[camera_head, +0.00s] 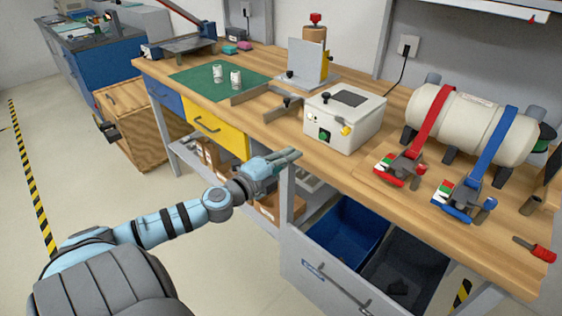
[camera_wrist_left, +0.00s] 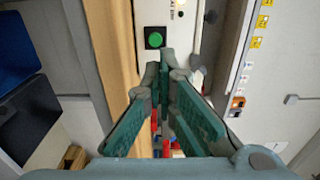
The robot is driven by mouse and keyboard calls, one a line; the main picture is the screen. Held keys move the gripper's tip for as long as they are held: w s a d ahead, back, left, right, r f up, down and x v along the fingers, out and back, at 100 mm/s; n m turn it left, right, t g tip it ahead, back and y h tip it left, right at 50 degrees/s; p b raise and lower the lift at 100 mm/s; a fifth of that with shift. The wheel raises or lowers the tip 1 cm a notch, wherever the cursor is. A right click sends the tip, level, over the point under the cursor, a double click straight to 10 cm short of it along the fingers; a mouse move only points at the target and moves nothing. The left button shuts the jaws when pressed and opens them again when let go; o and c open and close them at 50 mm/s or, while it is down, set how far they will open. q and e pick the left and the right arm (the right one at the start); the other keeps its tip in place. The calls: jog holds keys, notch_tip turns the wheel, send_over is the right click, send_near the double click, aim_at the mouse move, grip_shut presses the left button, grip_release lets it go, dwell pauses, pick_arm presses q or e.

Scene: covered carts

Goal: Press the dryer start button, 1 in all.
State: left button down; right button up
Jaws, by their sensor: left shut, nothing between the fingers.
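The dryer is a white box (camera_head: 345,118) on the wooden bench, with a dark panel on top. Its green start button (camera_head: 324,136) sits low on the front face in a dark square surround. In the left wrist view the green button (camera_wrist_left: 155,40) shows just beyond my fingertips. My left gripper (camera_head: 295,153) is shut and empty, in front of the bench edge, to the left of and lower in the picture than the button. In the wrist view my left gripper (camera_wrist_left: 165,62) points toward the box face, apparently apart from the button. My right gripper is not seen.
A yellow knob (camera_head: 346,130) is on the box front beside the button. A metal fixture (camera_head: 285,103) stands left of the box. A strapped cream cylinder (camera_head: 470,122) lies to the right. An open drawer with a blue bin (camera_head: 345,228) is below the bench.

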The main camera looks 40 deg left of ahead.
pick_arm(q)
jog(key=s, duration=0.2)
jog(key=shift+s+r+p, duration=0.1)
jog(key=shift+s+p, duration=0.25)
jog(key=shift+s, duration=0.05)
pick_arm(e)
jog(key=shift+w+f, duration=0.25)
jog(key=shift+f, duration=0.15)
